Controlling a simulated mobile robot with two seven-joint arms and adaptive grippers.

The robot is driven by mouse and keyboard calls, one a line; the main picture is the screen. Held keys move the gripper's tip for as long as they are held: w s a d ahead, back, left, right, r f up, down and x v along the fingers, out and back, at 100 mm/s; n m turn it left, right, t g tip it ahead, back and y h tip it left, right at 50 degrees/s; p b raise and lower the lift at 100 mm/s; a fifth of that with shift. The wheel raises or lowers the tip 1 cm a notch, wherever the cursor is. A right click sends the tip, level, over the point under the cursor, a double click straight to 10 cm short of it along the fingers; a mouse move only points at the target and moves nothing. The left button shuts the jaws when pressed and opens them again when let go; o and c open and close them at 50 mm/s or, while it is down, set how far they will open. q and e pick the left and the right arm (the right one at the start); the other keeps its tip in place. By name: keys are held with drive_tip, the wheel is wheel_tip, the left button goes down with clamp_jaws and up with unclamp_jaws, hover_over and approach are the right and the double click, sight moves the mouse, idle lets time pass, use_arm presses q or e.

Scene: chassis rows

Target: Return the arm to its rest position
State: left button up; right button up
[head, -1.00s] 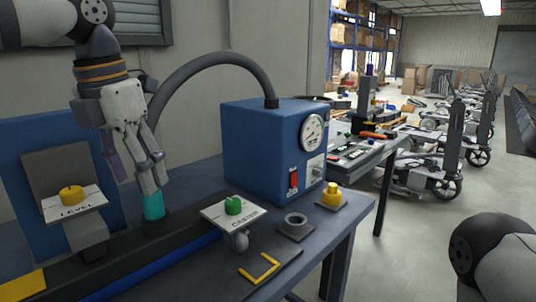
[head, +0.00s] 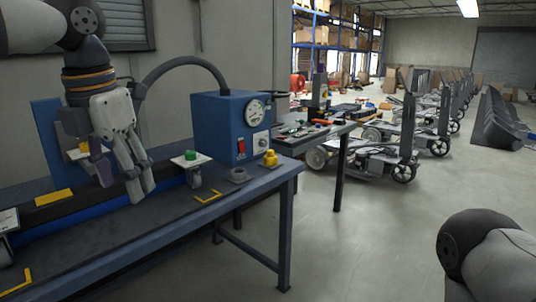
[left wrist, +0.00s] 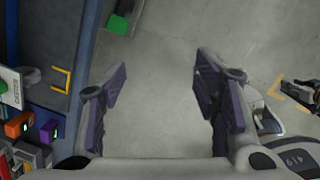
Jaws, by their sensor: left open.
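My left gripper (head: 122,180) hangs in front of the bench in the head view, fingers pointing down. In the left wrist view its two purple-padded fingers (left wrist: 162,85) are spread wide with nothing between them, and bare floor shows beyond. My left arm comes in from the upper left of the head view. Part of my right arm shows at the lower right of the head view; its gripper is out of frame.
The workbench (head: 110,244) runs along the left. Wheeled chassis (head: 385,160) stand in rows behind. The floor (head: 370,245) at right is open.

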use_arm(q)
drive_tip(key=w+a+f+m+t+y, duration=0.15)
drive_tip(key=f+m, duration=0.25)
drive_tip(key=f, duration=0.5)
drive_tip(key=a+f+m+y, duration=0.3)
drive_tip(key=f+m, duration=0.1)
drive_tip(key=f, duration=0.5)
drive_tip(key=w+a+f+m+t+y, duration=0.1)
drive_tip(key=a+f+m+y, duration=0.25)
drive_tip(key=f, duration=0.55)
drive_tip(key=s+d+f+m+g+h, duration=0.1)
drive_tip(key=s+d+f+m+h, duration=0.2)
drive_tip(key=s+f+m, duration=0.65)
drive_tip(key=s+d+f+m+g+h, duration=0.1)
drive_tip(key=s+d+f+m+h, duration=0.25)
drive_tip(key=s+f+m, duration=0.6)
drive_tip(key=s+d+r+m+g+h, duration=0.1)
drive_tip(key=s+g, duration=0.2)
drive_tip(key=s, duration=1.4)
drive_tip(key=shift+s+d+r+g, duration=0.3)
drive_tip(key=shift+s+r+g, duration=0.05)
drive_tip(key=shift+r, duration=0.05)
drive_tip(key=shift+w+h, duration=0.1)
drive_tip(key=shift+h, duration=0.15)
drive_tip(key=shift+c, duration=0.2)
